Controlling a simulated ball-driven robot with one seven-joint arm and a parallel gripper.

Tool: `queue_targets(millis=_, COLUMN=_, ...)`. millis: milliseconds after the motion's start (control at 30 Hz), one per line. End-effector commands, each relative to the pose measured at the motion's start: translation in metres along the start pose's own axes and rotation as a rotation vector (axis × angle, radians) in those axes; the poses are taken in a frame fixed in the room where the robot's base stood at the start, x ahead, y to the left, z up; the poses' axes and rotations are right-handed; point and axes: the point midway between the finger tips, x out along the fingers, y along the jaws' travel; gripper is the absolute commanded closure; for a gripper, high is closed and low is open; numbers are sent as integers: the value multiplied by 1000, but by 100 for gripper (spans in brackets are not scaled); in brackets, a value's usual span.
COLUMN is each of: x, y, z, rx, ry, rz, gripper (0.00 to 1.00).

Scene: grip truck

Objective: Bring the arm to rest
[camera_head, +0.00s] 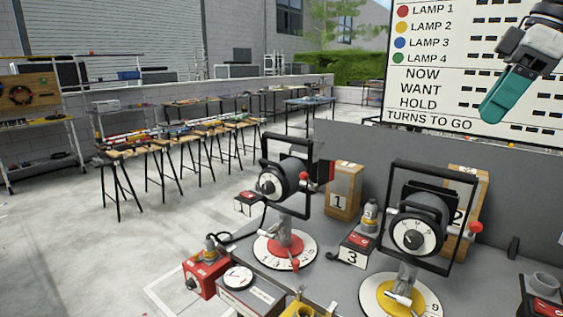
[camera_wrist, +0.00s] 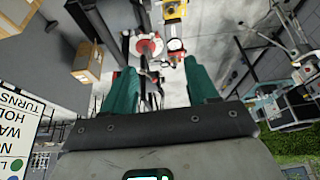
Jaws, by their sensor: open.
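My gripper (camera_head: 492,116) shows at the upper right of the head view, raised in front of the sign board, with its teal finger side pointing down and left. In the wrist view my gripper (camera_wrist: 158,78) has two teal fingers spread wide apart with nothing held between them. The fingers touch nothing that I can see. The two lamp stands, a left lamp (camera_head: 285,180) and a right lamp (camera_head: 417,222), are below and to the left of the gripper in the head view, on the grey table (camera_head: 325,285).
The sign board (camera_head: 440,75) stands behind the gripper. Wooden blocks (camera_head: 344,190), a red box (camera_head: 206,272) and a dark grey panel (camera_head: 510,190) are on the table. A trestle bench (camera_head: 180,135) stands further back at the left, with open floor around it.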

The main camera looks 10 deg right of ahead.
Motion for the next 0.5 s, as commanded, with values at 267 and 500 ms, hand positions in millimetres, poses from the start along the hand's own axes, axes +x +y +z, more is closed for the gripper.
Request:
queue_targets(millis=267, x=65, y=4, z=-26, rx=-23, ry=127, rz=-23, gripper=42)
queue_targets(millis=500, x=157, y=-5, z=-56, rx=12, ry=295, rz=-51, gripper=42)
